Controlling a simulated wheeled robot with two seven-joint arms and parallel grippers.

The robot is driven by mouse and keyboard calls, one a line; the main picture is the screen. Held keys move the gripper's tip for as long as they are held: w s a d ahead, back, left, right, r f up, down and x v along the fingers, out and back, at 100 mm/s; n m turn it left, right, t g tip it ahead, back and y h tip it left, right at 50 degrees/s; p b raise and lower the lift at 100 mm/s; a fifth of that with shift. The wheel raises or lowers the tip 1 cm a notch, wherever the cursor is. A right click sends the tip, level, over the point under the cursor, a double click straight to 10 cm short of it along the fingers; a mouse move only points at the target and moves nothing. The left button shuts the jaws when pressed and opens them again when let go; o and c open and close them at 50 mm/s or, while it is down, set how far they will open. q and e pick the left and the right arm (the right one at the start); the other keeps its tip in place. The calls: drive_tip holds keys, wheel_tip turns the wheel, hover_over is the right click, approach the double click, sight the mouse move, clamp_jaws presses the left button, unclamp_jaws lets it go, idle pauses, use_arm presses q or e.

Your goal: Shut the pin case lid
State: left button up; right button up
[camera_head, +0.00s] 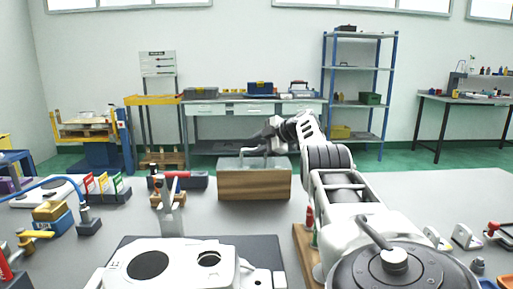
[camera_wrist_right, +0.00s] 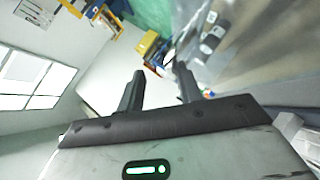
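The pin case appears to be the wooden box (camera_head: 255,186) at the middle of the grey table. A grey surface shows along its top, and I cannot tell how far its lid is open. My right gripper (camera_head: 256,152) is at the back upper edge of the box, seen side-on at the end of the arm that reaches in from the right. I cannot tell whether it touches the box. In the right wrist view the two dark fingers (camera_wrist_right: 160,82) stand apart with nothing between them.
Small coloured tags (camera_head: 103,183) and a blue block (camera_head: 57,220) are further left. Small metal parts (camera_head: 465,237) lie at the right.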

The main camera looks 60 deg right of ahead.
drive_tip(key=shift+d+r, duration=0.3)
drive_tip(key=shift+d, duration=0.05)
drive_tip(key=shift+f, duration=0.1)
drive_tip(key=shift+s+d+b, duration=0.1)
drive_tip(key=shift+s+b, duration=0.4)
drive_tip(key=shift+s, duration=0.2)
drive_tip(key=b+v, duration=0.2)
drive_tip(key=v, duration=0.1)
drive_tip(key=b+v, duration=0.1)
drive_tip(key=v, duration=0.1)
drive_tip(key=shift+s+a, duration=0.2)
drive_tip(key=shift+a, duration=0.1)
use_arm(q)
drive_tip(key=f+b, duration=0.3)
drive_tip(key=shift+s+d+f, duration=0.15)
drive_tip(key=shift+d+f, duration=0.15)
use_arm(e)
drive_tip(key=v, duration=0.9)
drive_tip(key=shift+a, duration=0.2)
use_arm(q)
drive_tip(key=shift+w+r+t, duration=0.1)
drive_tip(key=shift+w+t, duration=0.15)
drive_tip(key=shift+t, duration=0.05)
use_arm(e)
drive_tip(key=shift+w, duration=0.1)
